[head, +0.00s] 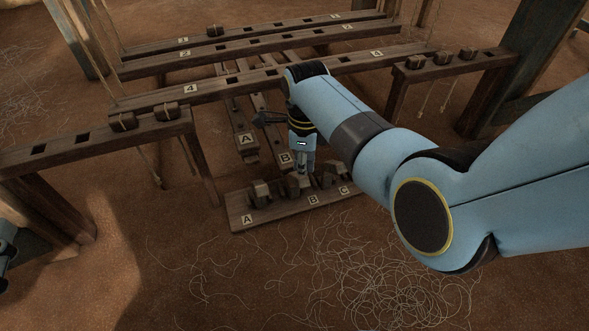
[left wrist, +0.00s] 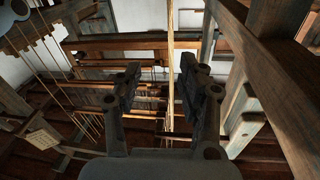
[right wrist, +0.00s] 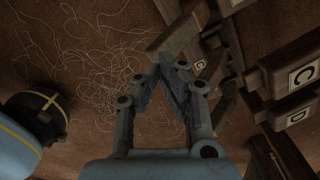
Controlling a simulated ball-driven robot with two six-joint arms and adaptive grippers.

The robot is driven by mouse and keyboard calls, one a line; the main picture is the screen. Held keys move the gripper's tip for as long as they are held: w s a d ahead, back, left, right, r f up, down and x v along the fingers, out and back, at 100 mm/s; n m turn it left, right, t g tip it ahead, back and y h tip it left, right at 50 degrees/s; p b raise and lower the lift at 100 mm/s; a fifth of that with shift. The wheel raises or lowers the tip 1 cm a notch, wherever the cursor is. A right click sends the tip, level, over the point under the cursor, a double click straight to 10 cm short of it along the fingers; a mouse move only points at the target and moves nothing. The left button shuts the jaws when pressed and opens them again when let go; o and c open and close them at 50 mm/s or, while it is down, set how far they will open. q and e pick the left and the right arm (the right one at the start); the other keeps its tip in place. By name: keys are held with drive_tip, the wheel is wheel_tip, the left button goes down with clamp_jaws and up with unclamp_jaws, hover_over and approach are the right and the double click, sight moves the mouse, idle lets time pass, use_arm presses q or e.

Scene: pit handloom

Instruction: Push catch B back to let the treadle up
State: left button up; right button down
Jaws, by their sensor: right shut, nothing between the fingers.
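The catch board (head: 280,213) lies on the earth floor with labels A, B and C along its front edge. Catch B (head: 294,188) is a dark wooden block in the board's middle, partly hidden behind my right gripper (head: 302,172). That gripper points down, shut and empty, at catch B; I cannot tell whether they touch. In the right wrist view its closed fingertips (right wrist: 166,66) are just beside a tilted wooden block (right wrist: 174,36). Treadle B (head: 285,158) ends just behind the board, partly hidden by my right arm. My left gripper (left wrist: 160,68) is open and empty, away from the board.
Catch A (head: 259,193) stands left of catch B, and another catch is close on its right. Treadle A (head: 246,140) is beside treadle B. Numbered beams (head: 205,93) cross behind. Loose threads (head: 370,260) lie on the floor in front.

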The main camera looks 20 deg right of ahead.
drive_tip(key=shift+s+r+p, duration=0.1)
drive_tip(key=shift+r+p, duration=0.35)
drive_tip(key=shift+r, duration=0.25)
drive_tip(key=shift+s+r+p, duration=0.1)
drive_tip(key=shift+r+p, duration=0.15)
drive_tip(key=shift+p, duration=0.25)
drive_tip(key=shift+r, duration=0.1)
drive_tip(key=shift+r+p, duration=0.6)
drive_tip(key=shift+p, duration=0.1)
drive_tip(key=shift+s+r+p, duration=0.15)
drive_tip(key=shift+r+p, duration=0.15)
drive_tip(key=shift+r, duration=0.1)
use_arm(q)
drive_tip(key=s+a+f+n+g+y, duration=0.1)
drive_tip(key=s+f+g, duration=0.7)
drive_tip(key=f, duration=0.3)
drive_tip(key=shift+a+f+g+y, duration=0.3)
drive_tip(key=shift+a+g+y, duration=0.1)
use_arm(e)
drive_tip(key=shift+s, duration=0.15)
